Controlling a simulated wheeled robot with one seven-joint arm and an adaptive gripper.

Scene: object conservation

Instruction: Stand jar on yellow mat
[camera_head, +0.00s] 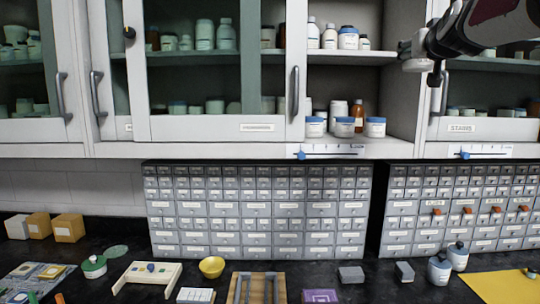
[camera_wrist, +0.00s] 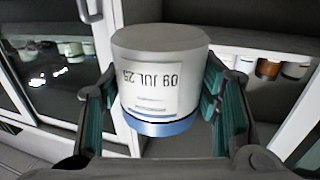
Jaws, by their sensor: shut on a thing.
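My gripper (camera_head: 424,58) is at the upper right of the head view, in front of the open cabinet shelves. In the wrist view my gripper (camera_wrist: 160,95) is shut on a white jar (camera_wrist: 150,80) with a blue lid, its teal pads on either side. The jar's label reads upside down in that view, with the blue lid at the bottom. The jar is hard to make out in the head view. The yellow mat (camera_head: 490,289) lies on the dark counter at the lower right, well below my gripper. A small dark-and-pale object sits near its right edge.
The open cabinet holds several blue-lidded jars (camera_head: 345,127) and a brown bottle (camera_head: 357,111). Grey blocks (camera_head: 351,274), a yellow bowl (camera_head: 211,267) and a wooden tray (camera_head: 237,291) lie farther left. Drawer cabinets (camera_head: 455,222) line the back.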

